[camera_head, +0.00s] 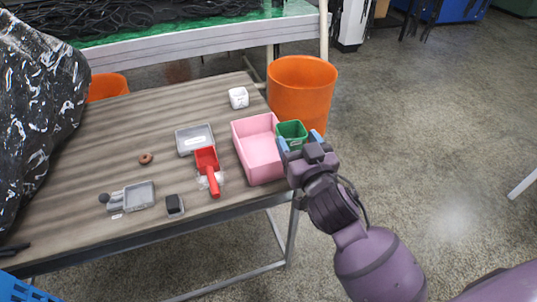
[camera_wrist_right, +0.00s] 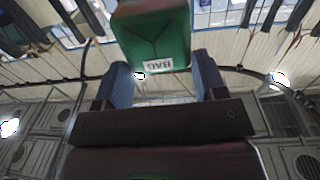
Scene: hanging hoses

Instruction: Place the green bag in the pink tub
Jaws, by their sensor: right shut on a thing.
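The green bag (camera_head: 291,130) is in my right gripper (camera_head: 299,141), just right of the pink tub's right rim in the head view. In the right wrist view the green bag (camera_wrist_right: 155,35) shows a white label reading "BAG", between the blue fingertips of the gripper (camera_wrist_right: 168,80). The right gripper is shut on it. The pink tub (camera_head: 257,150) stands on the table at its right edge, open at the top; its inside looks empty. The bag seems to be at about rim height or above; the exact height is unclear. My left gripper is not in view.
On the wooden table (camera_head: 100,170) are a grey tray (camera_head: 194,138), a red scoop (camera_head: 209,170), a brown ring (camera_head: 146,158), a small white cup (camera_head: 238,97), a grey scoop (camera_head: 138,196) and a dark box (camera_head: 175,205). An orange bucket (camera_head: 300,90) stands behind the tub.

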